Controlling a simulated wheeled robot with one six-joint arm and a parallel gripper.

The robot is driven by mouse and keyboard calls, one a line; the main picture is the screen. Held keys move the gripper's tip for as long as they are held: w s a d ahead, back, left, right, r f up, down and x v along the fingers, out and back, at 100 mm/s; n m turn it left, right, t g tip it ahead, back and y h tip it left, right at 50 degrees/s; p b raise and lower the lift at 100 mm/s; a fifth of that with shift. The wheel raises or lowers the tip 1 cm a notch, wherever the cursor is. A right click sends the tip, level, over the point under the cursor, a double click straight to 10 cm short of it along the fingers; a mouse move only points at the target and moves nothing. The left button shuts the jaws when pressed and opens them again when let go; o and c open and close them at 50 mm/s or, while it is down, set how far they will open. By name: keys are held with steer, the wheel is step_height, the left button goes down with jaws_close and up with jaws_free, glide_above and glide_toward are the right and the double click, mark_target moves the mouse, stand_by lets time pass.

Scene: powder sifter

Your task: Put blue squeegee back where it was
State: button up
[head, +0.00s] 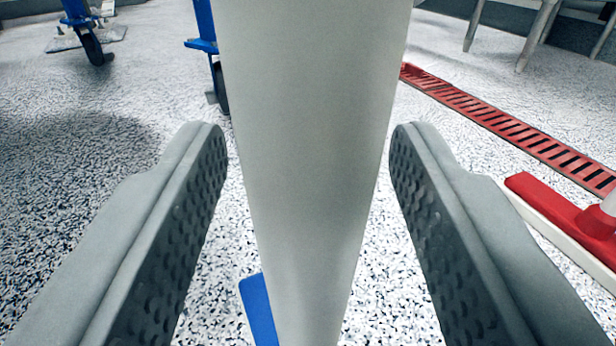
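A thick pale grey pole (312,130) runs from the top edge down through the middle of the head view, narrowing toward the bottom. A blue piece (258,308), seemingly the blue squeegee's head, shows at the bottom beside the pole's lower left edge. The pole appears to be its handle, but their join is out of view. My gripper (308,155) has one finger on each side of the pole. The fingers are wide apart, with narrow gaps between their tips and the pole. The pole hides the floor behind it.
A red squeegee (560,208) with a white edge lies at the right. A red slotted drain grate (500,125) crosses the speckled floor (130,85) behind it. Blue frames with casters (92,46) stand at the upper left. Grey legs (538,38) stand at the upper right.

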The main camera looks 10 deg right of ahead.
steer(key=shift+r, duration=0.15)
steer(key=s+a, duration=0.1)
steer(key=s, duration=1.1)
steer(key=shift+a, duration=0.2)
steer(key=shift+r, duration=0.15)
